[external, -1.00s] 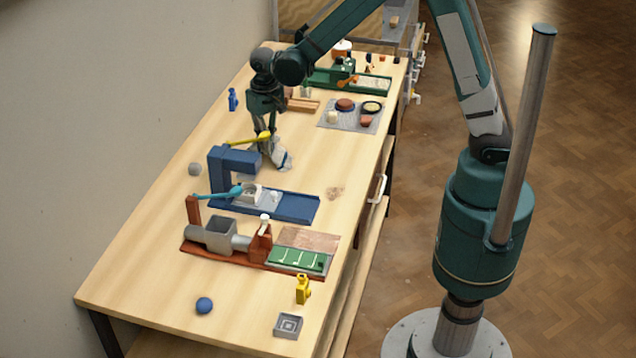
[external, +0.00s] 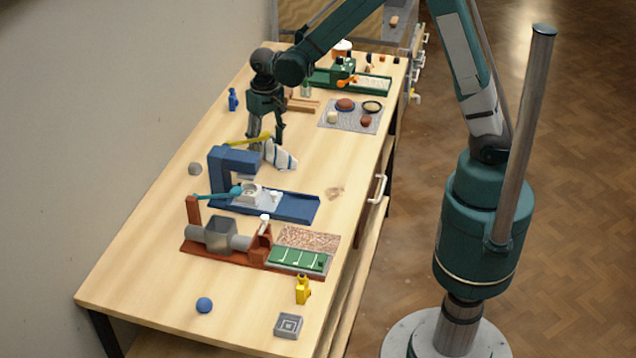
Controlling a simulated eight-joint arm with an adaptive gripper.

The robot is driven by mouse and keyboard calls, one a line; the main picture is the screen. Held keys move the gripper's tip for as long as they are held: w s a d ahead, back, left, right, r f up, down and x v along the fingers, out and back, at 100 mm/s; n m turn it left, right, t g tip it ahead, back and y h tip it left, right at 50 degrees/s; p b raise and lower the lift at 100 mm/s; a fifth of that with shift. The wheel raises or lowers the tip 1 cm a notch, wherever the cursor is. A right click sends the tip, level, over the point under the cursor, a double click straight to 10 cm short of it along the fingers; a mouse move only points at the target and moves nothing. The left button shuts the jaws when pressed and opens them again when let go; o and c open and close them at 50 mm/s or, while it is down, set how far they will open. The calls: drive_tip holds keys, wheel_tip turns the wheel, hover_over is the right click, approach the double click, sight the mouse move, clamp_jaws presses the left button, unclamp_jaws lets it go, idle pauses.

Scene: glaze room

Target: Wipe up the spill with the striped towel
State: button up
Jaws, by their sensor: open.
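The striped towel (external: 282,156), white with dark stripes, is a bunched heap on the wooden table, behind the blue press. My gripper (external: 266,138) points down just above and to the left of the towel with its fingers spread open. Its right finger is close to the towel's top; I cannot tell whether they touch. A small brownish patch (external: 335,193), which looks like the spill, lies on bare wood near the table's right edge, apart from the towel.
A blue press (external: 232,162) with a yellow-handled top stands in front of the towel. A red-brown machine (external: 218,238) is nearer the camera. A grey mat (external: 333,118) with several small items lies behind. Bare wood surrounds the brownish patch.

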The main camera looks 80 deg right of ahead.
drive_tip(key=shift+f, duration=0.25)
drive_tip(key=shift+f+b, duration=0.95)
drive_tip(key=shift+f, duration=0.15)
drive_tip(key=shift+c, duration=0.3)
clamp_jaws()
drive_tip(key=shift+r+p, duration=0.25)
drive_tip(key=shift+p, duration=0.4)
drive_tip(key=p, duration=0.4)
